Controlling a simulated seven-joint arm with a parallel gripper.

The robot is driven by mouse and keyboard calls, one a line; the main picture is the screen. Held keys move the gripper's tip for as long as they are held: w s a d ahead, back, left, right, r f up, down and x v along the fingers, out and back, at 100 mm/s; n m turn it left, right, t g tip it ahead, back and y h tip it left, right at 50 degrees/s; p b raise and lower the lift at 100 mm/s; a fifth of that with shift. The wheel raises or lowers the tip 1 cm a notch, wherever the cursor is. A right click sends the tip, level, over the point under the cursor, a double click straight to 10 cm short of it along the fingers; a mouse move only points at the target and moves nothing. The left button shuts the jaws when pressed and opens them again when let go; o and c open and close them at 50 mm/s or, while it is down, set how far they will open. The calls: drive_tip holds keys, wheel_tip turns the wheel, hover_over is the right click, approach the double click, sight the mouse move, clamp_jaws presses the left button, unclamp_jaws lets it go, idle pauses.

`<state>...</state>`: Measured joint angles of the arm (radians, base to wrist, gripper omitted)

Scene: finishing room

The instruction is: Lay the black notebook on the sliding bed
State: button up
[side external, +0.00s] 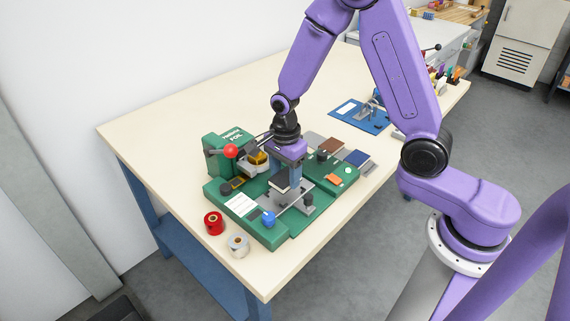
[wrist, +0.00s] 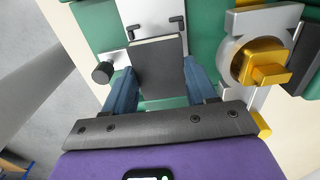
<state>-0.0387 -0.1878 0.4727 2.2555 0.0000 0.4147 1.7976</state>
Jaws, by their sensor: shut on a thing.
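The black notebook (wrist: 158,62) is between the two blue fingers of my gripper (wrist: 161,80) in the wrist view, which are shut on its sides. In the side view the notebook (side external: 279,183) shows as a small dark slab at the fingers of my gripper (side external: 288,182). The grey metal sliding bed (side external: 271,203) lies on the green press base under and around the notebook. In the wrist view the bed (wrist: 148,20) shows beyond the notebook's far edge, with two small dark pegs. I cannot tell whether the notebook touches the bed.
The green foil press (side external: 222,150) with a red knob (side external: 231,151) and a brass-coloured block (wrist: 266,64) stands close beside my gripper. Brown and blue notebooks (side external: 357,158) lie behind it. Red (side external: 214,223) and silver (side external: 238,245) rolls stand at the front. The table's left area is clear.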

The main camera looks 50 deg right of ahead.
sight(285, 177)
drive_tip(key=shift+f, duration=1.3)
drive_tip(key=shift+f, duration=0.65)
idle(0.7)
drive_tip(key=o, duration=0.7)
drive_tip(key=shift+r, duration=5.55)
